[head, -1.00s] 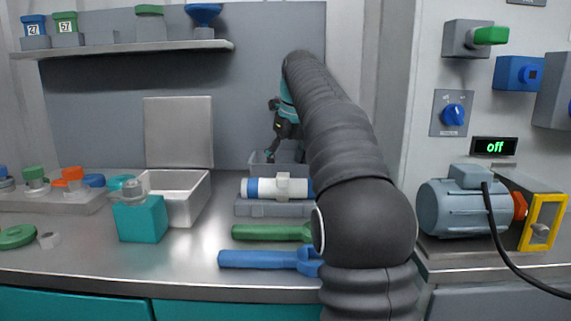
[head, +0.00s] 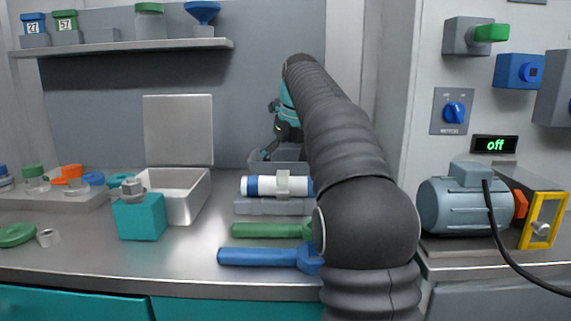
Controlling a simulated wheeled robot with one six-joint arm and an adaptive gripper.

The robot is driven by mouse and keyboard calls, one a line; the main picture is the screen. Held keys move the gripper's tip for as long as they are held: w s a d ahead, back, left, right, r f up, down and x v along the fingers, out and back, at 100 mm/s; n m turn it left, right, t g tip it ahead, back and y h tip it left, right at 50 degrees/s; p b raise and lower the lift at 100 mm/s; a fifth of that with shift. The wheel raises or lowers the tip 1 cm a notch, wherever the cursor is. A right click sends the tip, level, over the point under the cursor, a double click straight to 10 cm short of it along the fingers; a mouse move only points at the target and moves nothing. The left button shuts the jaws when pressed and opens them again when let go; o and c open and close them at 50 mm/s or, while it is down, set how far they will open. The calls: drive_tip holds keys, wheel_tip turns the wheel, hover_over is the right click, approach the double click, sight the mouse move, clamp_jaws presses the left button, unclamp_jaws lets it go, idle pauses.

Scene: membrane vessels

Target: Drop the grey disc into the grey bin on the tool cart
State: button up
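A grey open bin (head: 291,154) stands at the back of the bench, partly hidden behind my arm. My gripper (head: 268,154) is at the bin's left part, pointing down, with its tips small and partly hidden. I cannot tell whether its fingers are open or shut. I cannot make out the grey disc in this view; it may be hidden at the gripper or in the bin.
A white cylinder with blue bands (head: 278,186) lies in a grey cradle before the bin. Green (head: 265,230) and blue (head: 258,257) wrenches lie in front. An open metal box (head: 190,200) and teal block (head: 138,220) stand left. A motor (head: 466,205) stands right.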

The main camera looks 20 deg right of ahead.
drive_tip(key=p+v, duration=0.1)
drive_tip(key=v, duration=0.2)
drive_tip(key=p+v, duration=0.1)
drive_tip(key=v, duration=0.2)
drive_tip(key=shift+w+r, duration=0.1)
drive_tip(key=shift+w, duration=0.15)
drive_tip(key=shift+v, duration=1.3)
